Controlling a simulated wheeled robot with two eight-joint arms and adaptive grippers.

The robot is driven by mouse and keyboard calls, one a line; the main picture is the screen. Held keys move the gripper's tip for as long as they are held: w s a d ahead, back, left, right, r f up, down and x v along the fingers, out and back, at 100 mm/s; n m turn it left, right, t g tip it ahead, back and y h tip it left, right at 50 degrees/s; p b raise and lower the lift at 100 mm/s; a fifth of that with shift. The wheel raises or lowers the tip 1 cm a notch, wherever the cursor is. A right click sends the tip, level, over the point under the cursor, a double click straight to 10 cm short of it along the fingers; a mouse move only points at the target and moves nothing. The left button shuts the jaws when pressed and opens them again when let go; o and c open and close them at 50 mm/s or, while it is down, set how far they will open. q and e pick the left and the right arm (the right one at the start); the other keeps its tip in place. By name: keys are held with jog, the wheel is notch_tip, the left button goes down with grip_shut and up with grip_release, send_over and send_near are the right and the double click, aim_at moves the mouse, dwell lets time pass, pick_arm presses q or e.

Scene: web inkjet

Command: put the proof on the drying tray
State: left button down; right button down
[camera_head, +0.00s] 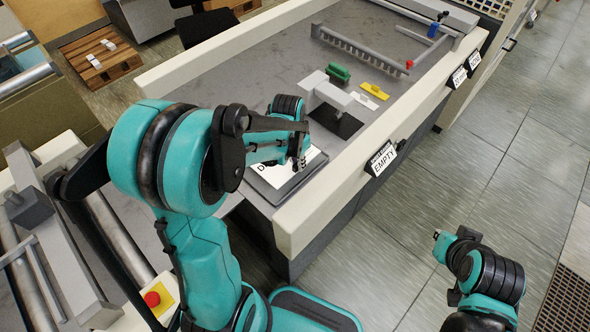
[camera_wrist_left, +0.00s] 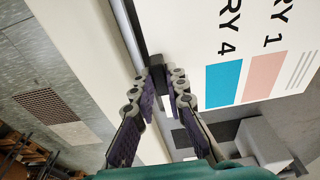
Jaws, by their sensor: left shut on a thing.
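The proof (camera_head: 312,162) looks like a white printed sheet lying on the grey drying tray (camera_head: 262,186), at the near end of the bench. The left wrist view shows the sheet (camera_wrist_left: 225,40) with partly cut-off lettering and blue and pink blocks. My left gripper (camera_head: 299,163) is low over the sheet, partly covering it. In the wrist view my left gripper (camera_wrist_left: 158,85) is shut on a small dark tab (camera_wrist_left: 157,75) at the sheet's edge. Whether the sheet rests fully flat is hidden. My right gripper (camera_head: 438,240) is over the floor, away from the bench; its fingers are unclear.
A pale raised rail (camera_head: 340,185) runs along the bench's near side and carries an EMPTY sign (camera_head: 380,160). Beyond the tray are a grey block (camera_head: 327,92), a green brush (camera_head: 338,73) and a yellow piece (camera_head: 374,91).

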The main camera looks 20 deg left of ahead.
aim_at(296, 176)
pick_arm(q)
jog(key=shift+w+a+f, duration=0.25)
jog(key=shift+a+f, duration=0.15)
jog(key=shift+a, duration=0.1)
notch_tip(296, 176, down, 3)
jog(key=shift+f+b, duration=0.2)
jog(key=shift+b, duration=0.6)
jog(key=shift+f, duration=0.2)
jog(key=shift+f, duration=0.15)
jog(key=c, duration=1.5)
grip_release()
jog(key=shift+c, duration=0.2)
